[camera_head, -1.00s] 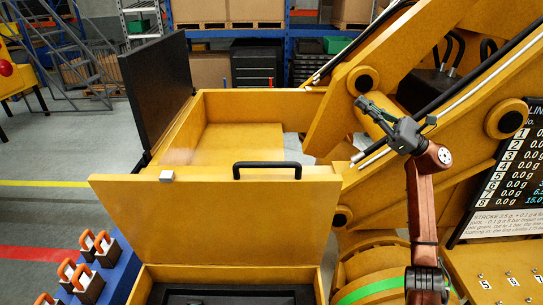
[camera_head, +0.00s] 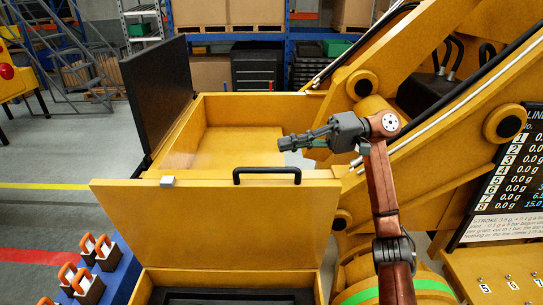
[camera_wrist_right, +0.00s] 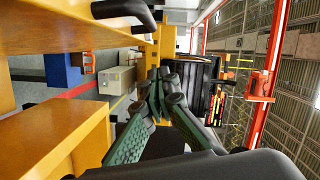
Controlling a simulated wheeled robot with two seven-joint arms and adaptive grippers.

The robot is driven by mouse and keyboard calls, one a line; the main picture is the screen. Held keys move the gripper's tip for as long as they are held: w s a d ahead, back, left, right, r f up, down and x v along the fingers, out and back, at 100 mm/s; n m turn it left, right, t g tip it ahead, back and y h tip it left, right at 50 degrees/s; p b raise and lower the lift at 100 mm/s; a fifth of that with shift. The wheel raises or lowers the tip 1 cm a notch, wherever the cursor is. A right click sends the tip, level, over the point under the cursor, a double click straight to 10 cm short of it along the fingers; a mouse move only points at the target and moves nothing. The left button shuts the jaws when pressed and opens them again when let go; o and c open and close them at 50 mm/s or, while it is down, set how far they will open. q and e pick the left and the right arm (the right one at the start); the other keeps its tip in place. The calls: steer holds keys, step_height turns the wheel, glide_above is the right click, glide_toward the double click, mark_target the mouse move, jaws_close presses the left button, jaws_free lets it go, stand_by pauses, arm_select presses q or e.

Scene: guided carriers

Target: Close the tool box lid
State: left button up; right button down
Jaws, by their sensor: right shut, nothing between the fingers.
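The tool box (camera_head: 140,290) is yellow and stands at the bottom of the head view, partly cut off, with a dark inside. Its yellow lid (camera_head: 220,225) stands raised and open, with a black handle (camera_head: 267,170) along its top edge. My right gripper (camera_head: 284,143) is shut and empty, pointing left. In the head view it appears just beyond and above the handle, apart from it. The right wrist view shows the gripper's closed fingers (camera_wrist_right: 160,78) and a black handle (camera_wrist_right: 125,10) at the top. My left gripper is not in view.
Behind the lid is an open yellow compartment with a raised black panel (camera_head: 158,100) at left. Large yellow beams (camera_head: 425,125) fill the right side. A blue surface (camera_head: 122,275) with orange-handled blocks (camera_head: 90,288) is at lower left.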

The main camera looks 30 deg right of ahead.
steer(key=s+a+f+p, duration=0.1)
steer(key=s+a+p, duration=0.1)
steer(key=a, duration=0.4)
steer(key=shift+s+f+p, duration=0.2)
steer(key=shift+f+p, duration=0.05)
steer(key=shift+p, duration=0.1)
steer(key=shift+a, duration=0.1)
